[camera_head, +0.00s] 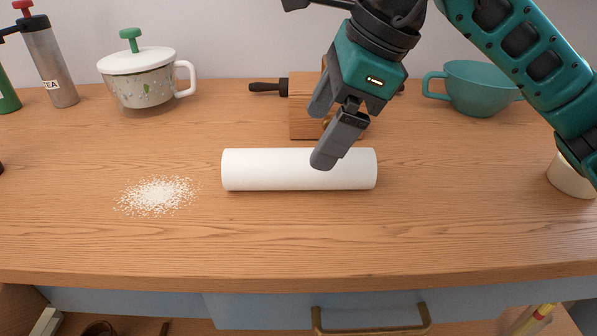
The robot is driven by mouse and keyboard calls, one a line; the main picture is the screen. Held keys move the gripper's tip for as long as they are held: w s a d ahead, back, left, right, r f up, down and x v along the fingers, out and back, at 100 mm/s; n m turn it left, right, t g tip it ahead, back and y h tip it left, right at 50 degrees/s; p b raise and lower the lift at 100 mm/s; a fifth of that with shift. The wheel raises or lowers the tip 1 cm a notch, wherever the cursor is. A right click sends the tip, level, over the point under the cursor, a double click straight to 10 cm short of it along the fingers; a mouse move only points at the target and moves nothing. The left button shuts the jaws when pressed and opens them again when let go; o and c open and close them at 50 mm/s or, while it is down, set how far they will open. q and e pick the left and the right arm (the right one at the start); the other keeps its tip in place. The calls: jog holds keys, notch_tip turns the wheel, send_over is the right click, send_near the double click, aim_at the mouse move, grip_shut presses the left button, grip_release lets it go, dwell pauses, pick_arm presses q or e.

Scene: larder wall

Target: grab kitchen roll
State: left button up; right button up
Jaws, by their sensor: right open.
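The kitchen roll (262,170) is a white cylinder lying on its side across the middle of the wooden counter. My right gripper (322,138) comes down from the upper right and is open. Its nearer finger overlaps the right half of the roll in the picture, and the other finger points toward the area behind the roll. Nothing is between the fingers that I can make out, and I cannot tell whether a finger touches the roll. My left gripper is not in view.
A wooden block (303,118) with dark handles stands behind the roll. A spill of white grains (158,195) lies to the left. A lidded white pot (142,85), a tea flask (50,62) and a teal cup (478,88) stand at the back. The front counter (300,245) is clear.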

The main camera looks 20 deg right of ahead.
aim_at(309, 153)
jog(key=b+x, duration=0.1)
jog(key=x, duration=0.5)
jog(key=shift+f+b, duration=0.3)
jog(key=c, duration=1.2)
jog(key=shift+o, duration=0.2)
jog(key=shift+r, duration=0.2)
